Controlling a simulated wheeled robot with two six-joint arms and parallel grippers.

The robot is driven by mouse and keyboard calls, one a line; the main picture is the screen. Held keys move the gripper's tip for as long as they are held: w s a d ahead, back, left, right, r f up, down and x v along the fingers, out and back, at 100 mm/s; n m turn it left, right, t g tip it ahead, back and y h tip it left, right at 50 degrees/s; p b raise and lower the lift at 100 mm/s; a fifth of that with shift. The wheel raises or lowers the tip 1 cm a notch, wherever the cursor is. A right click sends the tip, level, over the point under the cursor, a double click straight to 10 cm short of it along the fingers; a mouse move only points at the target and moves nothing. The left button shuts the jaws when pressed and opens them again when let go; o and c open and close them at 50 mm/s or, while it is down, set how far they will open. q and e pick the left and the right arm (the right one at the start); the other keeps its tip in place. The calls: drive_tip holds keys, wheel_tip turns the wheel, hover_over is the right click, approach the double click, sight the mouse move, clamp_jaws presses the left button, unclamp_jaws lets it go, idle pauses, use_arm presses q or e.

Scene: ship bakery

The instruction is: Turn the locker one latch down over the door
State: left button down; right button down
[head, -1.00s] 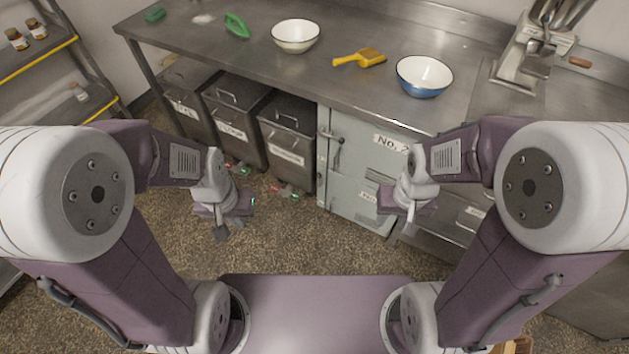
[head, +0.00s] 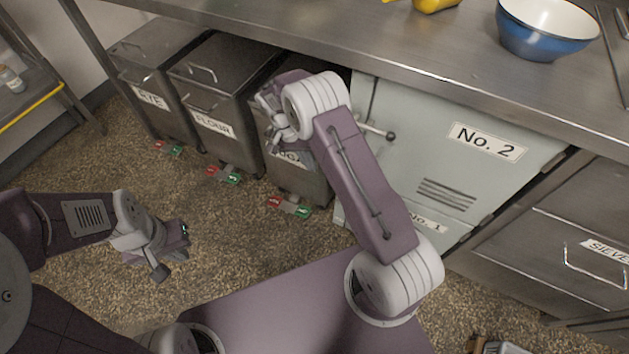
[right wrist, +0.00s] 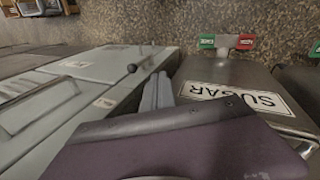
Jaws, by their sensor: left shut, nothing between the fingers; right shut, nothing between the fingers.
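The pale green locker (head: 500,105) stands under the counter, with a No. 2 door (head: 420,125) above and a No. 1 door (head: 432,228) below. A lever latch (head: 377,132) shows at the upper door's left edge. The lower door's latch is hidden behind my right arm in the head view. In the right wrist view a ball-ended latch (right wrist: 132,68) stands out from the locker front. My right gripper (right wrist: 158,90) is shut and empty, close beside this latch; I cannot tell whether they touch. My left gripper (head: 172,258) is shut and empty over the floor, away from the locker.
Lidded bins for rye (head: 150,85), flour (head: 220,95) and sugar (right wrist: 235,85) stand left of the locker; my right arm partly covers the sugar bin. A blue bowl (head: 545,40) is on the counter (head: 440,60). Drawers (head: 560,230) stand right. Floor is open at left.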

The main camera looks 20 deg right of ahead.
idle(0.3)
drive_tip(key=s+d+f+b, duration=0.4)
drive_tip(key=d+f+b, duration=0.2)
drive_tip(key=f, duration=0.3)
drive_tip(key=shift+s+f, duration=0.15)
drive_tip(key=shift+s, duration=0.2)
